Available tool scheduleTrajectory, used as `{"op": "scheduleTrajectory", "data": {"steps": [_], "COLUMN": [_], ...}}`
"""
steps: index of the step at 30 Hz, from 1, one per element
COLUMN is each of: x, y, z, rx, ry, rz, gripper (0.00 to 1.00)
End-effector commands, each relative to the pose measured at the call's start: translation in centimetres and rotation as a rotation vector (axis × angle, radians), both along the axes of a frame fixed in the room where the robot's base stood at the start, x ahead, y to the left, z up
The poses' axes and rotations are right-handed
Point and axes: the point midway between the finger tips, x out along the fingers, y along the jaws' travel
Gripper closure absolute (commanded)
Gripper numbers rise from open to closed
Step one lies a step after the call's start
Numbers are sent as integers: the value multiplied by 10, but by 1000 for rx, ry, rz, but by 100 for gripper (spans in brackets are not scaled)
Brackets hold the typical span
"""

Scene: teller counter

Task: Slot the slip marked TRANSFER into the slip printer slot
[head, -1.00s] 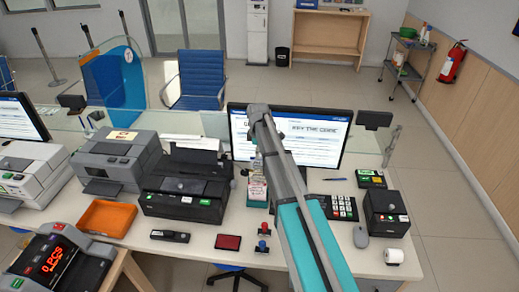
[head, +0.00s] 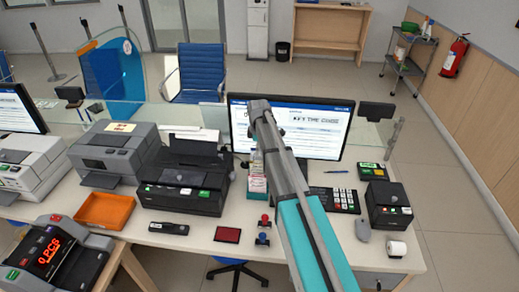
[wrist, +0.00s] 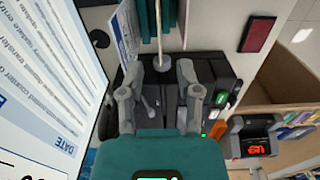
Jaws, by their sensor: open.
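In the head view my arm reaches over the counter towards the monitor, and my gripper is hidden behind it. In the wrist view my gripper (wrist: 160,68) is open, its two fingers spread, with no slip visible between them. A black printer (head: 184,188) with green and white labels stands left of my arm; I cannot tell for certain that it is the slip printer. A black machine with a green light (wrist: 222,98) lies beyond the fingers. Small upright papers (head: 257,180) stand just left of my arm. A printed sheet (wrist: 124,36) shows in the wrist view. I cannot read TRANSFER on either.
A monitor (head: 322,140) stands behind my arm. A grey printer (head: 108,152) and an orange tray (head: 105,211) are at left. A red pad (head: 227,235), stamps (head: 263,228), a keypad (head: 340,200) and a black box (head: 389,205) surround my arm.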

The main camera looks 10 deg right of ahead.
Motion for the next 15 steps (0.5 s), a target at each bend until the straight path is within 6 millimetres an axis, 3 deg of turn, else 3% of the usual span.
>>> {"op": "scheduleTrajectory", "data": {"steps": [15], "x": [0], "y": [-1], "z": [-43], "rx": [0], "ry": [0], "rz": [-1], "gripper": [56]}}
